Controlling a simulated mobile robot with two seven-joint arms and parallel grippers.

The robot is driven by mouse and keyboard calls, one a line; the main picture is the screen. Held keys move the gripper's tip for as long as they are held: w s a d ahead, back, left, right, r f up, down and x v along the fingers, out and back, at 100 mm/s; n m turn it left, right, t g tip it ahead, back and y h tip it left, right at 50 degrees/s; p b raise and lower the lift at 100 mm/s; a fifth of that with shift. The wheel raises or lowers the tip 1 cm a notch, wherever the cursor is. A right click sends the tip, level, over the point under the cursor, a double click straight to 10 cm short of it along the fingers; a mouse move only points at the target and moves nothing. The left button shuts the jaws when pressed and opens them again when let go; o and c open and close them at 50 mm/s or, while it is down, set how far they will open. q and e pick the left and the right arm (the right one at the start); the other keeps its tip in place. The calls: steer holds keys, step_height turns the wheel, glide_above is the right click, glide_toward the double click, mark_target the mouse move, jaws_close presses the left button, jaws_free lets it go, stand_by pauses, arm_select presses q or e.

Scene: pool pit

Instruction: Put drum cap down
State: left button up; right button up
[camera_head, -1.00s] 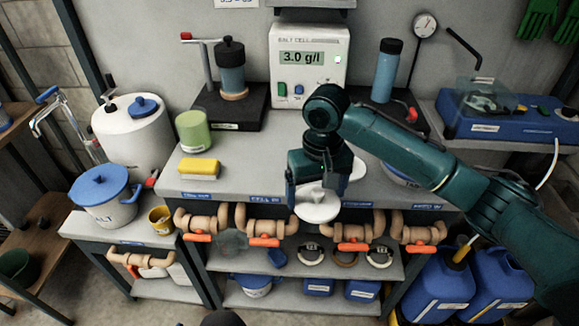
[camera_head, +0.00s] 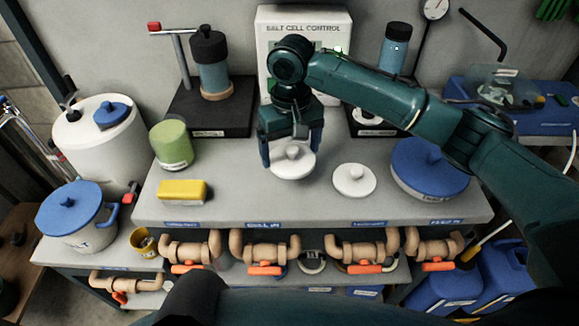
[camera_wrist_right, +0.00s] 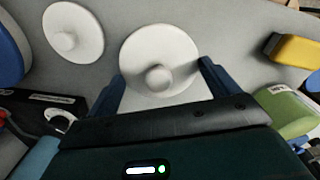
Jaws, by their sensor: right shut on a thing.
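My right gripper (camera_head: 292,160) points down over the bench top and is shut on a white round cap with a small knob (camera_head: 291,166). In the right wrist view the same cap (camera_wrist_right: 160,46) sits between the two spread blue fingers of the gripper (camera_wrist_right: 163,84). A second white knobbed cap (camera_head: 354,181) lies on the bench to the right; it also shows in the wrist view (camera_wrist_right: 73,32). Whether the held cap touches the bench is hard to tell. My left gripper is not in view.
The grey bench (camera_head: 235,205) is clear around the held cap. A yellow block (camera_head: 183,192) and green jar (camera_head: 172,146) stand left, a blue-lidded tub (camera_head: 430,165) right. The salt cell control box (camera_head: 300,30) is behind; pipes with orange handles (camera_head: 267,270) run below the front edge.

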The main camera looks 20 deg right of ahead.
mark_target(291, 146)
steer(key=shift+f, duration=3.2)
steer(key=o, duration=0.8)
steer(key=shift+f, duration=0.15)
steer(key=shift+c, duration=0.2)
step_height(291, 146, up, 12)
steer(key=shift+r, duration=0.2)
